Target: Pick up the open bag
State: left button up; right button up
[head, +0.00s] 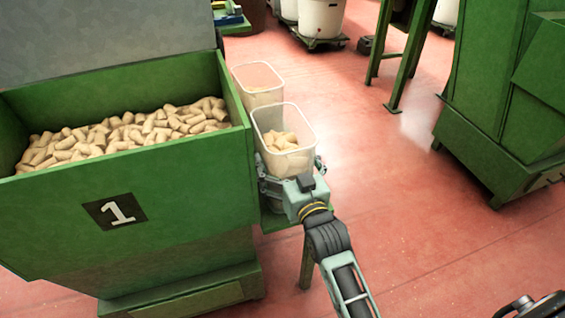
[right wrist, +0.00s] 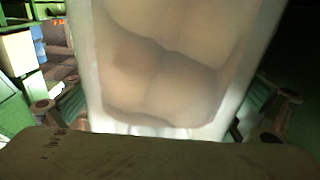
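No plain bag shows; the closest thing is an open-topped, translucent container (head: 299,118) with several corks inside, beside the green bin's right wall. It stands upright. The same container fills the middle of the right wrist view (right wrist: 165,50), with cork shapes showing dimly through its wall. My right gripper (head: 290,172) is at the container's near side, low down, with one finger on each side of it. In the right wrist view the spread fingers (right wrist: 165,118) flank the container; whether both press on it is unclear. My left gripper is out of view.
A large green bin (head: 190,215) marked 1, full of corks (head: 130,132), stands at the left. A second translucent container (head: 258,75) stands just behind the first. Green machinery (head: 500,130) stands at the right. The red floor (head: 400,190) between is clear.

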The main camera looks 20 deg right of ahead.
jog(key=c, duration=1.1)
jog(key=shift+r, duration=0.1)
jog(key=shift+r, duration=0.1)
